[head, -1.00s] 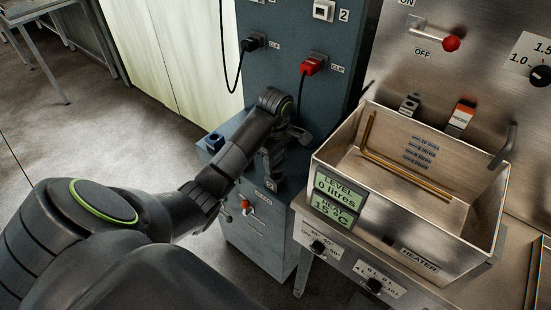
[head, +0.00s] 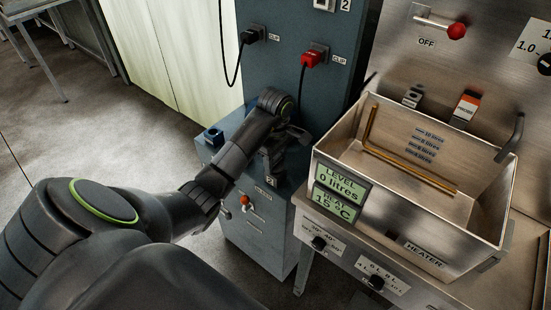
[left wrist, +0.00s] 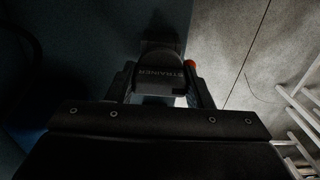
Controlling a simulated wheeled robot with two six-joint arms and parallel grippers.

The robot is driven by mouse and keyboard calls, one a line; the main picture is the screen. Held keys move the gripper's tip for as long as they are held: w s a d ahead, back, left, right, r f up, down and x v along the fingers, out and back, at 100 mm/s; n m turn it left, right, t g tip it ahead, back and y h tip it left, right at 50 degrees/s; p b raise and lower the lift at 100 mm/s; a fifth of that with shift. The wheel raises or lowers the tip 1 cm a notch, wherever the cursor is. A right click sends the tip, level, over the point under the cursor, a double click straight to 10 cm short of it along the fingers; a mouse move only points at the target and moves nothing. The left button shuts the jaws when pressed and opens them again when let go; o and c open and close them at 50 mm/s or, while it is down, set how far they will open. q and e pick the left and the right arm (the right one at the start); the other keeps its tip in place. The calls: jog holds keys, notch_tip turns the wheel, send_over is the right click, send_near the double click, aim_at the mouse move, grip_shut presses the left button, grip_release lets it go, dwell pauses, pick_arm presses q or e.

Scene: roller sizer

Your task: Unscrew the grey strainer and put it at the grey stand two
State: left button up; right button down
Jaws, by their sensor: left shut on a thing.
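My left gripper (left wrist: 161,88) has its two fingers on either side of a dark grey block, the strainer (left wrist: 158,74), whose face reads STRAINER. It is shut on this block. In the head view my left gripper (head: 283,150) is over the top of the low blue-grey cabinet, and my own wrist hides most of what it holds. A grey stand marked 2 (head: 271,181) shows at the cabinet's front edge, just below the gripper. I cannot tell whether the strainer touches the stand. My right gripper is not in view.
A steel heater tank (head: 420,185) stands close to the right of my gripper. A tall blue-grey panel with a black clip (head: 250,35) and a red clip (head: 316,55) rises behind. A small blue fitting (head: 213,138) sits on the cabinet's left corner. Open floor (head: 150,125) lies left.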

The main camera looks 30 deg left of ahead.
pick_arm(q)
jog(key=shift+f+b, duration=0.75)
jog(key=shift+f, duration=0.15)
jog(key=o, duration=1.2)
jog(key=shift+c, duration=0.2)
notch_tip(320, 180, up, 18)
jog(key=p, duration=1.7)
jog(key=shift+f, duration=0.25)
jog(key=shift+f, duration=0.1)
